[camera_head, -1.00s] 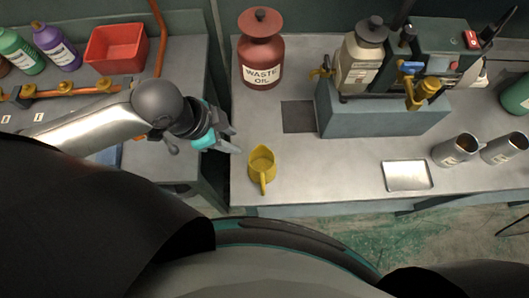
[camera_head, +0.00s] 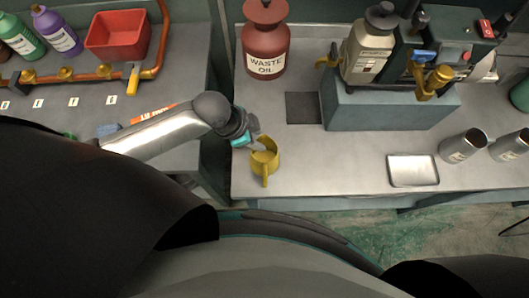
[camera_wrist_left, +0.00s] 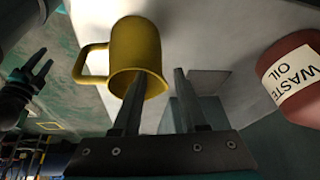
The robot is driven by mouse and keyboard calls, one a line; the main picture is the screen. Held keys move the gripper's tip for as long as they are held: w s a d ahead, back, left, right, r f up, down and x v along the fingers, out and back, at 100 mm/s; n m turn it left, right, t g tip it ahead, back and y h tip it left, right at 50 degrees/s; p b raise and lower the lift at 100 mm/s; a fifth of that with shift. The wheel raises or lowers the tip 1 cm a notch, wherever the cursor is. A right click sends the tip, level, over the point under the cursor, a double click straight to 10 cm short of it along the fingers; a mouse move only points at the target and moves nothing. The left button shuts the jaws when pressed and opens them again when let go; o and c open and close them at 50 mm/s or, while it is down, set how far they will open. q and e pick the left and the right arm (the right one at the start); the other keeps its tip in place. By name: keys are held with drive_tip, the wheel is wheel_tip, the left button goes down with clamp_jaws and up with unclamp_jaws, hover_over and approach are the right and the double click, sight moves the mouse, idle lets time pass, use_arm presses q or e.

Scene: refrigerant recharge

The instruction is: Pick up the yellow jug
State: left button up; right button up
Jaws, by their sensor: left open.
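The yellow jug (camera_head: 266,168) stands upright on the grey bench near its front left corner, handle toward me. In the left wrist view the jug (camera_wrist_left: 135,45) shows its open mouth and its handle at the left. My left gripper (camera_head: 260,143) is open at the jug's rim. In the wrist view one finger overlaps the jug's mouth and the other is to its right, clear of the jug; I cannot tell whether the first is inside it. What looks like my right gripper (camera_wrist_left: 38,75) shows dark and small at the wrist view's left edge.
A red waste oil container (camera_head: 266,45) stands behind the jug. A machine on a grey-blue block (camera_head: 390,110) is to the right. A metal tray (camera_head: 412,170) and two metal cups (camera_head: 462,147) stand further right. A gap separates the left bench from this one.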

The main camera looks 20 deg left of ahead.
use_arm(q)
drive_tip(key=shift+x, duration=1.05)
clamp_jaws()
idle(0.6)
